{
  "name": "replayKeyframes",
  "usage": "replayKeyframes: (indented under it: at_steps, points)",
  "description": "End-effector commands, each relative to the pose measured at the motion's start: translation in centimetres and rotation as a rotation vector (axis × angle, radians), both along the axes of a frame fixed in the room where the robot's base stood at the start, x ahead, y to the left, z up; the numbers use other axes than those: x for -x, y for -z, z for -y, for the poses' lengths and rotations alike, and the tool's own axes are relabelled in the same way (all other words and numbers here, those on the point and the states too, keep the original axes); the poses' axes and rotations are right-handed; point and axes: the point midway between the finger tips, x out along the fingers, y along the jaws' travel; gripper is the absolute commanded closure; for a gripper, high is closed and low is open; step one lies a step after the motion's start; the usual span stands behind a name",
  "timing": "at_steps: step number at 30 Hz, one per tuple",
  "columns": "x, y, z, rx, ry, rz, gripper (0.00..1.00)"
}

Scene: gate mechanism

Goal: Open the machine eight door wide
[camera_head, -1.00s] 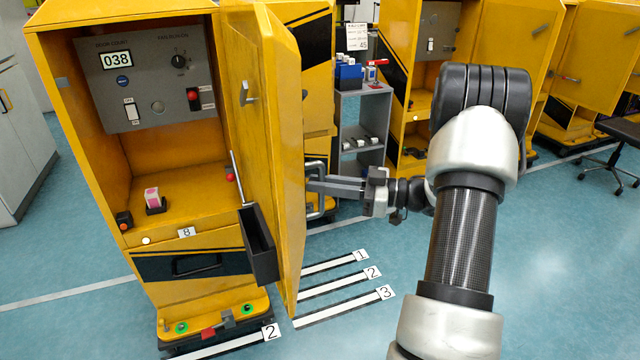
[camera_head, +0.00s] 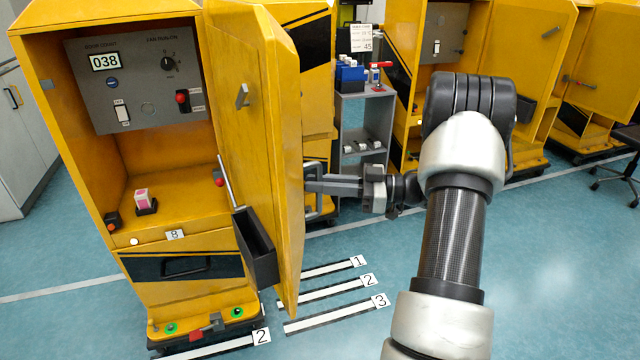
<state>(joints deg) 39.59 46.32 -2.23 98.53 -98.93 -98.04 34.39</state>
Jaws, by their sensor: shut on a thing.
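The yellow machine eight (camera_head: 60,130) stands at the left, with an "8" label (camera_head: 175,235) on its front edge. Its yellow door (camera_head: 275,150) is hinged on the right side and stands partly open, swung out toward me. The door's inner face shows a dark bin (camera_head: 255,245) and a small latch. The grey door handle (camera_head: 318,200) is on the outer face, partly hidden by the door edge. My gripper (camera_head: 322,184) reaches in from the right and is shut on the handle.
Floor strips labelled 1, 2 and 3 (camera_head: 340,314) lie below the door. A grey shelf unit (camera_head: 365,150) with small items stands behind my gripper. Other yellow machines stand at the back right.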

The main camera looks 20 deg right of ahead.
Motion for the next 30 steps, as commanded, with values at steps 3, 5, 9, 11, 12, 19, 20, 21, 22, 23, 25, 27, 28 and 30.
replayKeyframes:
  at_steps: [3,5,9,11,12,19,20,21,22,23,25,27,28,30]
  points:
    - [-0.3,-0.4,-0.2,-0.004,-0.002,0.010,1.00]
    - [-0.3,-0.4,-0.2,-0.004,-0.003,0.010,1.00]
    - [-0.3,-0.4,-0.2,-0.004,-0.003,0.010,1.00]
    - [-0.3,-0.4,-0.2,-0.004,-0.003,0.010,1.00]
    - [-0.3,-0.4,-0.2,-0.004,-0.003,0.010,1.00]
    - [-0.3,-0.4,-0.2,-0.003,-0.003,0.009,0.80]
    - [-0.2,-0.3,-0.2,-0.003,-0.003,0.007,0.80]
    - [-0.2,-0.3,-0.1,-0.002,-0.003,0.007,0.80]
    - [-0.2,-0.2,-0.1,-0.002,-0.003,0.006,0.80]
    - [-0.2,-0.2,-0.1,-0.002,-0.002,0.006,0.80]
    - [-0.1,-0.2,-0.1,-0.002,-0.002,0.005,0.80]
    - [0.0,-0.1,0.1,-0.002,-0.001,0.003,0.80]
    - [0.0,-0.1,0.3,-0.002,-0.001,0.003,0.80]
    - [0.4,-0.1,1.0,-0.002,0.001,0.003,0.80]
